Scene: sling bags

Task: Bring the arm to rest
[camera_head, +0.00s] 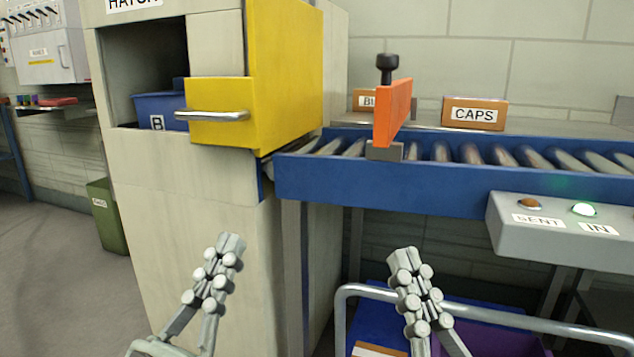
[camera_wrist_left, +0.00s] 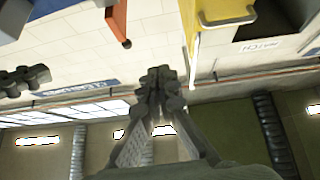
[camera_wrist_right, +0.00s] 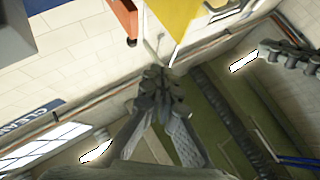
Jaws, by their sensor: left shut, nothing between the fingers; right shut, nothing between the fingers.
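My left gripper (camera_head: 230,246) is shut and empty in the head view, raised in front of the pale hatch cabinet (camera_head: 190,230). It also shows shut in the left wrist view (camera_wrist_left: 158,78). My right gripper (camera_head: 405,258) is shut and empty, in front of and below the blue conveyor edge. It also shows shut in the right wrist view (camera_wrist_right: 158,78). Both grippers point upward and stand apart from each other. Neither visibly touches anything.
A yellow hatch door (camera_head: 285,75) with a handle stands open; a blue bin (camera_head: 160,105) is inside. A roller conveyor (camera_head: 400,182) carries an orange stop (camera_head: 392,112). A CAPS box (camera_head: 474,114) is behind. A metal rail (camera_head: 500,318) is close to my right gripper. A green bin (camera_head: 106,215) stands left.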

